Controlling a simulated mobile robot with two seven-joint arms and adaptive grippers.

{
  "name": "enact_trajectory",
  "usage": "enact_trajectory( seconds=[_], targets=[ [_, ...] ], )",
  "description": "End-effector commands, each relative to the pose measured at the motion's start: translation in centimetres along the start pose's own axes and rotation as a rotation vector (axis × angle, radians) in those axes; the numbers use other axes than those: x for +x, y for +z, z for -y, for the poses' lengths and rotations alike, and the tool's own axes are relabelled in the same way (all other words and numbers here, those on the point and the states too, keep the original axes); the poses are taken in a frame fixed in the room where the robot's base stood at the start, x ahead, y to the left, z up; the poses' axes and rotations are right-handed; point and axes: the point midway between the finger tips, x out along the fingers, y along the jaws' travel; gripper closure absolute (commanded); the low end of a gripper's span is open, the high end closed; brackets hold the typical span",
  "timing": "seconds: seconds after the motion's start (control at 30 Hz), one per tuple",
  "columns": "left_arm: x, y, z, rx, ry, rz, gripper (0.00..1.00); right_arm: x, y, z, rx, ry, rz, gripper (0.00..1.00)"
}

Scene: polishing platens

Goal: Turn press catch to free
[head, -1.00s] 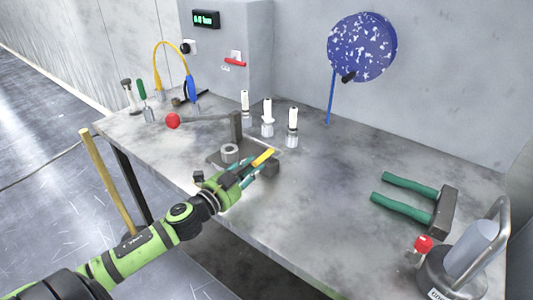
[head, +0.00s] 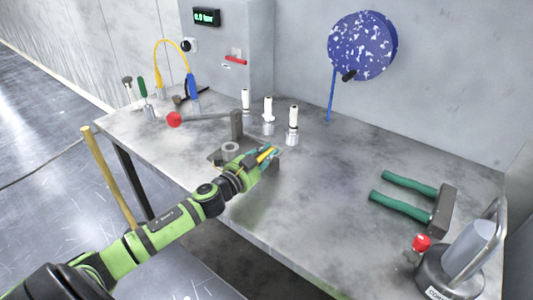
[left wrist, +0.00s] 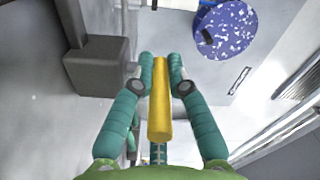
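The press stands near the table's middle, with a grey post (head: 236,126), a long lever ending in a red ball (head: 174,119), and a grey ring (head: 230,149) on its base. Its yellow catch (head: 267,155) is at the front right of the base. My left gripper (head: 262,157) is at the catch. In the left wrist view the yellow catch (left wrist: 160,110) lies lengthwise between the teal fingers (left wrist: 161,75), which are closed in on both its sides and appear to touch it. A dark block (left wrist: 98,65) is left of the fingers. My right gripper is out of view.
Several white-topped fittings (head: 268,112) stand behind the press. A green-handled tool (head: 410,187) and a canister with a red knob (head: 470,262) are at the right. A blue speckled disc (head: 362,46) hangs on the wall. The table between is clear.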

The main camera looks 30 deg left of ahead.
Motion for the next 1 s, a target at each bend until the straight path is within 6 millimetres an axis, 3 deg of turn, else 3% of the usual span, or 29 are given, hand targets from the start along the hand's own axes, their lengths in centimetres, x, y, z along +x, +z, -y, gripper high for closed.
enact_trajectory(
  seconds=[0.37,0.67,1.0],
  targets=[
    [0.0,-0.2,0.0,-0.003,-0.020,0.028,1.00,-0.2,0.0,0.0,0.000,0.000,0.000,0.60],
    [0.1,-0.5,-0.3,-0.012,-0.121,0.180,1.00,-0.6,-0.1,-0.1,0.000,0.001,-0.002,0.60],
    [0.2,-0.5,-0.9,-0.011,-0.282,0.421,1.00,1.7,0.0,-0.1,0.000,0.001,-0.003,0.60]
  ],
)
